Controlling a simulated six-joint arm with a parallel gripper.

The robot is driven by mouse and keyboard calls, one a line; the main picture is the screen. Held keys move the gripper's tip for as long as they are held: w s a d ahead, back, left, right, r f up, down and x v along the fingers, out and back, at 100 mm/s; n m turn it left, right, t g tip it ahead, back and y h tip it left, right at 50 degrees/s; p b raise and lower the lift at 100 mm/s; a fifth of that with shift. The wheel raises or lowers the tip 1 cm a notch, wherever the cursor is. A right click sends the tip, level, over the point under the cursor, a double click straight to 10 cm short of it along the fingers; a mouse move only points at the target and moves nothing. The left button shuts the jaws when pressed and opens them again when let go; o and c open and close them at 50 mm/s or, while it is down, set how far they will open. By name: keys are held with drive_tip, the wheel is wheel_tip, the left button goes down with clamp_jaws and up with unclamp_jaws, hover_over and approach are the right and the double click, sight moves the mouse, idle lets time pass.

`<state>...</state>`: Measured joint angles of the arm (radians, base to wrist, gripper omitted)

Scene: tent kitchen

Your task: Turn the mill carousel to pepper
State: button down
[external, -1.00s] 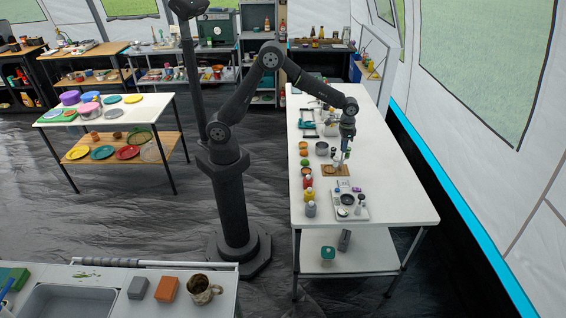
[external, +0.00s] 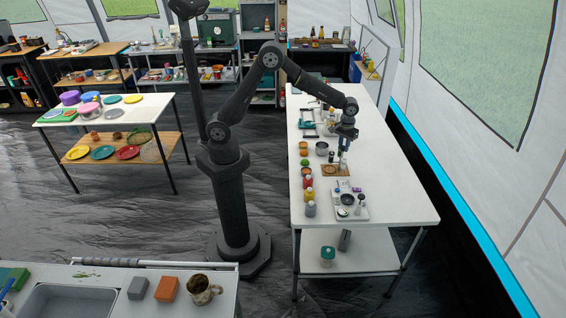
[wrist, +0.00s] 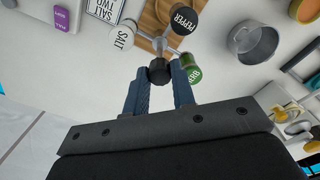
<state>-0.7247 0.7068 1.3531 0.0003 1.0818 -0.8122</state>
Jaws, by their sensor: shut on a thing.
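The mill carousel stands on a wooden board (external: 331,171) on the white table. In the wrist view its metal hub (wrist: 159,42) has arms reaching out to a white-topped SALT mill (wrist: 123,36), a dark PEPPER mill (wrist: 183,20), a green-topped mill (wrist: 192,68) with partly hidden lettering, and a black knob (wrist: 160,70). My gripper (wrist: 158,78) is shut on the black knob, with a finger on each side of it. The green mill is close beside the right finger. In the external view my gripper (external: 343,157) is over the carousel, which is small and partly hidden there.
A SALT TWO sign (wrist: 103,10) and a purple PULL label (wrist: 62,17) lie nearby. A grey pot (wrist: 257,44) is at the right. Several jars and bottles (external: 308,182) line the table's left edge. The table's front right area (external: 405,205) is clear.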

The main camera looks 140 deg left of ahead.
idle(0.3)
drive_tip(key=c, duration=1.2)
unclamp_jaws()
drive_tip(key=shift+r, duration=0.1)
wheel_tip(320, 180, up, 17)
drive_tip(key=shift+r, duration=0.2)
wheel_tip(320, 180, down, 18)
drive_tip(key=shift+r, duration=0.2)
